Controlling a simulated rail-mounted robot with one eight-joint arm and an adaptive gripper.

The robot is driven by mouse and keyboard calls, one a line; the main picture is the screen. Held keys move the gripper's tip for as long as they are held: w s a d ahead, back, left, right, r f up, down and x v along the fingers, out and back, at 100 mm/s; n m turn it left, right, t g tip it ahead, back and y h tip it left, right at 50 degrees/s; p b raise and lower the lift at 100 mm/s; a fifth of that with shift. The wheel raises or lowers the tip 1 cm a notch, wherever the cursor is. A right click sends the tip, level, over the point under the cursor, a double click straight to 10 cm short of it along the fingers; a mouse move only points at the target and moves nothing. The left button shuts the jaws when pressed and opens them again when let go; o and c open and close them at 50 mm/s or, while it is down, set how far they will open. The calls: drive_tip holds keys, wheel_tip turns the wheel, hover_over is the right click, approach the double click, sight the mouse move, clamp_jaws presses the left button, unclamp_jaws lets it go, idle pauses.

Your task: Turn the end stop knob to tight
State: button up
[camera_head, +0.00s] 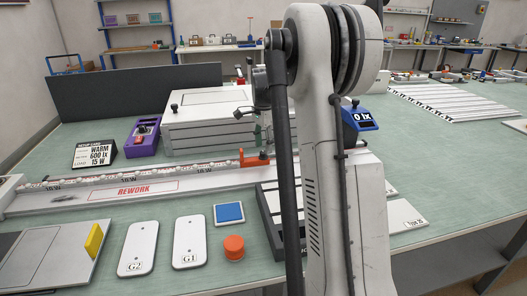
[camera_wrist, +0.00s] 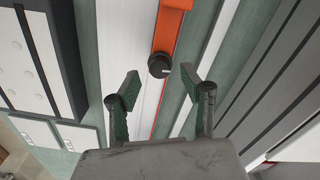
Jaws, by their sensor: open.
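The orange end stop (camera_head: 256,159) sits on the long white ruled rail, just left of my arm in the head view. It also shows as an orange bar (camera_wrist: 172,28) at the top of the wrist view. Its round black knob (camera_wrist: 160,65) has a small pale mark on its face; I cannot read any setting. My gripper (camera_wrist: 159,84) is open and empty, its two green-padded fingers spread below and to either side of the knob, apart from it in the picture. In the head view my arm and wrist partly hide the gripper.
A white layered box (camera_head: 210,120) and a purple device (camera_head: 144,136) stand behind the rail. White plates G2 (camera_head: 138,245) and G1 (camera_head: 189,240), a blue pad (camera_head: 229,213) and an orange cylinder (camera_head: 234,247) lie in front. A blue 0 lx meter (camera_head: 360,116) stands right of my arm.

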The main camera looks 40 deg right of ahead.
sight(263, 152)
wheel_tip(263, 152, up, 9)
idle(0.3)
drive_tip(key=shift+a+r, duration=0.1)
idle(0.4)
drive_tip(key=s+a+r+n+t, duration=0.1)
drive_tip(key=s+a+r+n, duration=0.15)
drive_tip(key=a, duration=0.55)
drive_tip(key=s+a+r+n+t+h, duration=0.1)
drive_tip(key=s+a+n, duration=0.3)
drive_tip(key=a, duration=0.4)
drive_tip(key=s+a+r+n+t, duration=0.1)
drive_tip(key=s+a+r+n, duration=0.15)
drive_tip(key=a, duration=0.45)
drive_tip(key=s+a+f+n+t, duration=0.2)
drive_tip(key=s+a+f+n, duration=0.3)
drive_tip(key=s+a, duration=0.3)
drive_tip(key=s+a+f+n+t+y, duration=0.1)
drive_tip(key=s+a+f+n+t, duration=0.1)
drive_tip(key=s+a+f+n, duration=0.3)
drive_tip(key=s+a, duration=0.3)
drive_tip(key=s, duration=0.2)
drive_tip(key=shift+n, duration=0.4)
